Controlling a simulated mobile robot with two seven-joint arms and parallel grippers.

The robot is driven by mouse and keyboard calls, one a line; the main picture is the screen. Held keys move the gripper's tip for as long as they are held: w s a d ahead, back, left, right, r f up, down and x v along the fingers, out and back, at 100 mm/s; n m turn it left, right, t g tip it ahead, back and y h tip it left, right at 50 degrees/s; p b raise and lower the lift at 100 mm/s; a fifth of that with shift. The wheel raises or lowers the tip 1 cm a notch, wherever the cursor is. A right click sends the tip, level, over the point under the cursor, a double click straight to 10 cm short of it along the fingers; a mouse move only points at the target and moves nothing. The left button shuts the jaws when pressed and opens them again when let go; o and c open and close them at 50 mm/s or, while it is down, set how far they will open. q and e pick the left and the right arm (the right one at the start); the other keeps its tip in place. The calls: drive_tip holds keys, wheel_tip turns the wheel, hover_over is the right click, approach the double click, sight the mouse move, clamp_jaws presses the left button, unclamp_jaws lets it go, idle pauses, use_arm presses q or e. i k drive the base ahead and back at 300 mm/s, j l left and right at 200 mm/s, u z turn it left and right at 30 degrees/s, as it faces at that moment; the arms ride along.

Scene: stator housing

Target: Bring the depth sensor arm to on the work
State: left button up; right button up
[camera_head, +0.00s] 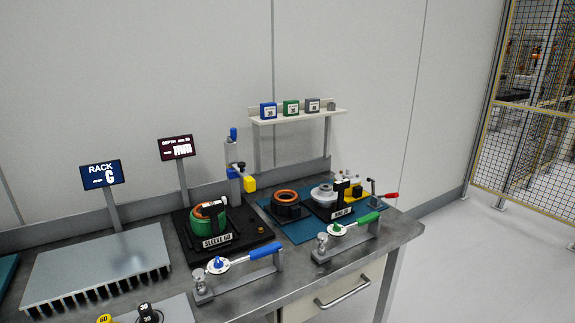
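The yellow block hangs behind and to the right of a green ring-shaped part with an orange top (208,219). That part sits on a black fixture (247,240) labelled SLEEVE 60. A dark display (176,147) headed DEPTH shows dashes and mm; its small text is hard to read. Neither of my grippers is in view.
A blue-handled lever (250,254) and a green-handled lever (352,225) stand along the front edge. A second fixture (336,212) and an orange-topped ring (286,198) sit on a teal mat. A slotted rack (96,271) lies left. A shelf (300,117) holds small blocks.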

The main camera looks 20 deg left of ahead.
sight(249, 182)
drive_tip(key=u, duration=1.7)
drive_tip(key=i+l+u, duration=0.2)
drive_tip(key=l+u, duration=0.25)
drive_tip(key=l, duration=0.15)
